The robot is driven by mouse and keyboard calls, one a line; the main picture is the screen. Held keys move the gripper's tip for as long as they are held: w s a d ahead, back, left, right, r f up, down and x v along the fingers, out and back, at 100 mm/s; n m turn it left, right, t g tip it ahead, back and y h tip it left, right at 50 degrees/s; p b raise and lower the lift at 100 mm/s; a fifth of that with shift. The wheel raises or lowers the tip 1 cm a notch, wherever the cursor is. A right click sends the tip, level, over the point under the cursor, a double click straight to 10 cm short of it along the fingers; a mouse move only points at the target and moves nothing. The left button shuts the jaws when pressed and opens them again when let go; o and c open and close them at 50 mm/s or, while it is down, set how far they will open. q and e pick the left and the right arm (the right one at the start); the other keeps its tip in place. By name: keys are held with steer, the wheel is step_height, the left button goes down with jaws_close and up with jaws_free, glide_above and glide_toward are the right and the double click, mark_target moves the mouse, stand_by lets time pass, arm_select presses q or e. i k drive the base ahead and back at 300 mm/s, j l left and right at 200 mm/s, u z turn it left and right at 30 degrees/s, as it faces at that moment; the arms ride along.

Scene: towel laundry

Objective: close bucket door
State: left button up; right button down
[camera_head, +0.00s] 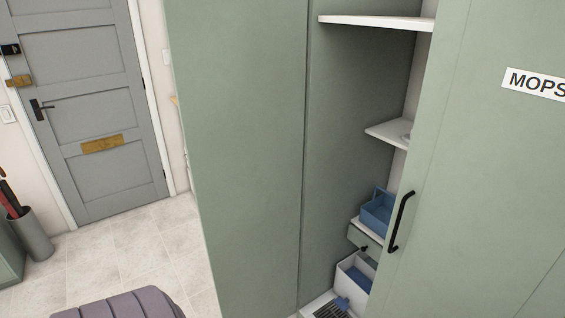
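A tall green cupboard stands open in the middle and right of the head view. A large plain green panel (245,150) is left of the opening; I cannot tell whether it is the swung-open bucket door or the cupboard's side. Right of the opening is a green door (470,190) with a black bar handle (401,222) and a "MOPS" label (536,84). No label reading bucket is in view. Inside the opening are white shelves (376,22) and a blue container (377,212). Neither gripper is in view.
Low in the cupboard are a white box (348,275) with something blue in it and a dark grate (330,312). A purple-grey ribbed object (120,305) is at the bottom left. A grey room door (85,110) and umbrella stand (32,240) are beyond clear tiled floor (140,245).

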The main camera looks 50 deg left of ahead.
mark_target(238, 67)
steer(key=j+z, duration=0.15)
steer(key=j, duration=0.3)
steer(key=k+j+z, duration=0.1)
steer(key=j, duration=0.3)
steer(key=j+z, duration=0.15)
steer(key=j, duration=0.3)
steer(key=k+j+z, duration=0.1)
steer(key=j, duration=0.3)
steer(key=k+j+z, duration=0.15)
steer(key=j, duration=0.25)
steer(key=k+j, duration=0.1)
steer(key=j, duration=0.3)
steer(key=k+j, duration=0.1)
steer(key=j, duration=0.25)
steer(key=k+j, duration=0.15)
steer(key=j, duration=0.25)
steer(key=k+j, duration=0.1)
steer(key=j, duration=0.25)
steer(key=k+j, duration=0.1)
steer(key=j, duration=0.3)
steer(key=k+j, duration=0.1)
steer(key=j, duration=0.25)
